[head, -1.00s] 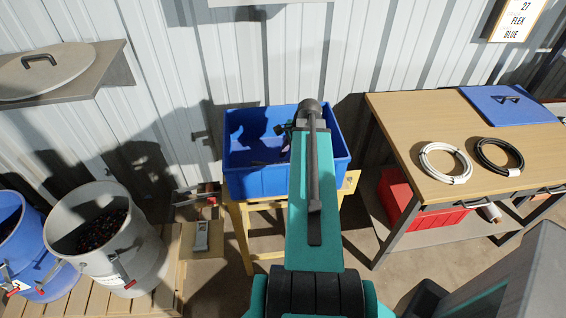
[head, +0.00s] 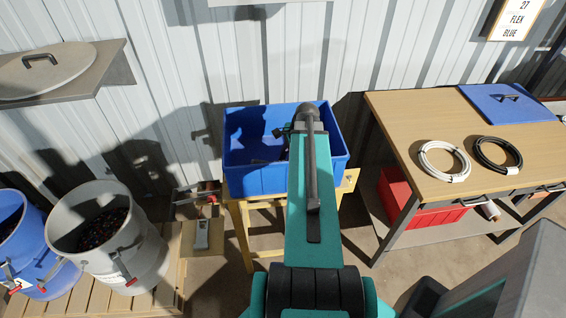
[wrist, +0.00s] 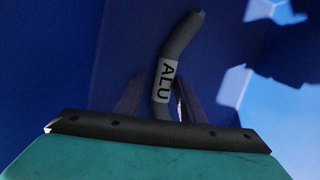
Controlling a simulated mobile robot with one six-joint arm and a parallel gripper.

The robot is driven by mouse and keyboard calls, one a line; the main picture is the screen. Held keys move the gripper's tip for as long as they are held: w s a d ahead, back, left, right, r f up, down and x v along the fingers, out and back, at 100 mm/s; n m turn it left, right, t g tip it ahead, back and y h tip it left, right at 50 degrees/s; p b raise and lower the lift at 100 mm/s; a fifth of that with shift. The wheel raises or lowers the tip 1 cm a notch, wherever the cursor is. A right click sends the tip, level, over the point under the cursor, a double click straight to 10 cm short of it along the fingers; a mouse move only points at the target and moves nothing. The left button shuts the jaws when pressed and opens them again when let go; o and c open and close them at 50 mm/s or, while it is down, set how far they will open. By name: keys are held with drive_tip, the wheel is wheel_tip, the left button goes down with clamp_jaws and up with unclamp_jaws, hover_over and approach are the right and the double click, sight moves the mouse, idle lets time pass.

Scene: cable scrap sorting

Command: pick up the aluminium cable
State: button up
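The aluminium cable (wrist: 177,45), a short dark grey bent piece with a white "ALU" label, shows in the wrist view. My gripper (wrist: 161,85) is there with its two dark fingers apart, one on each side of the labelled part. A narrow gap shows on the left of the cable, so the fingers do not look closed on it. The cable's lower end is hidden behind the gripper's dark front bar. In the head view, my arm reaches over the blue bin (head: 255,181) and hides part of its inside. My gripper (head: 280,132) is only partly visible there.
The bin stands on a wooden stand (head: 243,238) against the corrugated wall. A workbench (head: 415,108) at right holds a white coil (head: 443,161), a black coil (head: 498,154) and a blue lid (head: 508,104). A grey drum (head: 128,265) and a blue drum (head: 40,275) stand at left.

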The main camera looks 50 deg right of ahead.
drive_tip(key=shift+w+f, duration=0.2)
drive_tip(key=shift+w, duration=0.05)
clamp_jaws()
drive_tip(key=shift+d, duration=0.1)
drive_tip(key=shift+d+r, duration=0.1)
drive_tip(key=shift+r, duration=0.15)
wheel_tip(320, 180, up, 10)
drive_tip(key=b, duration=0.2)
drive_tip(key=shift+f, duration=0.15)
idle(0.6)
